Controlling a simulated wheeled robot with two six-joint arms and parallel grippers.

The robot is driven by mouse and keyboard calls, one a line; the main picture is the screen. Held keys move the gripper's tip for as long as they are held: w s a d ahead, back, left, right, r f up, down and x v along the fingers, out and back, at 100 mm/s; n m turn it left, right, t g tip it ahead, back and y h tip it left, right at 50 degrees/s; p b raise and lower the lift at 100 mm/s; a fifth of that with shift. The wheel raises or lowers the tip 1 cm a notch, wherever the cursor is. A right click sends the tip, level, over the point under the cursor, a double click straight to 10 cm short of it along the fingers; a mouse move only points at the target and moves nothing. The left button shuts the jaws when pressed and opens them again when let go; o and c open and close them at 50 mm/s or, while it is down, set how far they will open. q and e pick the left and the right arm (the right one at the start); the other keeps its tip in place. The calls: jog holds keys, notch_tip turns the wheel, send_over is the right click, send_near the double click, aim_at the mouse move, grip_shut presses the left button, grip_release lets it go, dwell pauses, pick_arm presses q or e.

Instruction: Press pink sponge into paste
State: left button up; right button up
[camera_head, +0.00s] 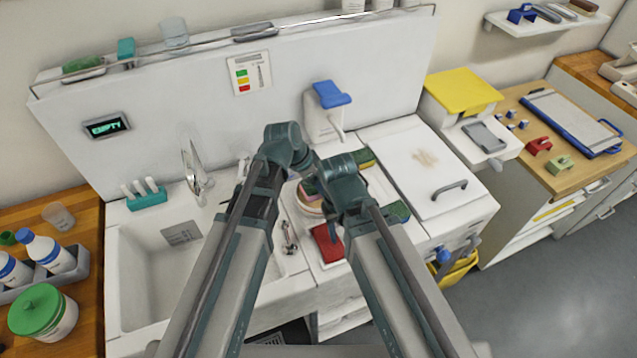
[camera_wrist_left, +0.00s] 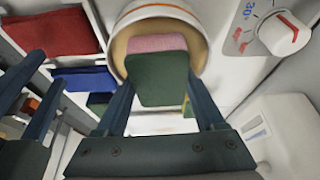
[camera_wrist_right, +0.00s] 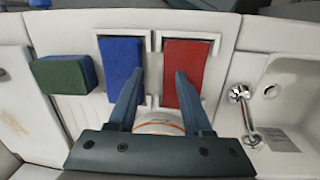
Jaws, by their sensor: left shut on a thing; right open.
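The pink sponge (camera_wrist_left: 158,43) has a dark green face and is held between the fingers of my left gripper (camera_wrist_left: 160,88), which is shut on it. Its pink end is at the mouth of a round white tub (camera_wrist_left: 122,25) with a tan inside. I cannot tell whether it touches the paste, which the sponge hides. In the head view, a bit of pink shows by the tub (camera_head: 312,208), partly behind my arms. My right gripper (camera_wrist_right: 154,82) is open and empty above the counter, beside the tub, with its fingers near a blue sponge (camera_wrist_right: 121,70) and a red sponge (camera_wrist_right: 184,72).
A green-and-blue sponge (camera_wrist_right: 66,75) lies beside the blue one. The sink (camera_head: 160,265) and tap (camera_head: 195,165) are left of the tub. A white lidded box (camera_head: 425,150) stands to the right. My arms are close together over the tub.

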pick_arm(q)
jog(key=shift+s+f+b, duration=0.1)
jog(key=shift+f+b, duration=0.25)
jog(key=shift+f, duration=0.05)
pick_arm(e)
jog(key=shift+f, duration=0.4)
dwell(0.9)
jog(key=shift+r, duration=0.1)
pick_arm(q)
notch_tip(320, 180, up, 7)
jog(key=p, duration=0.7)
pick_arm(e)
notch_tip(320, 180, up, 7)
pick_arm(q)
notch_tip(320, 180, down, 5)
jog(key=b, duration=0.4)
jog(key=shift+b, duration=0.4)
pick_arm(e)
notch_tip(320, 180, down, 5)
pick_arm(q)
jog(key=shift+r, duration=0.2)
pick_arm(e)
jog(key=shift+r, duration=0.15)
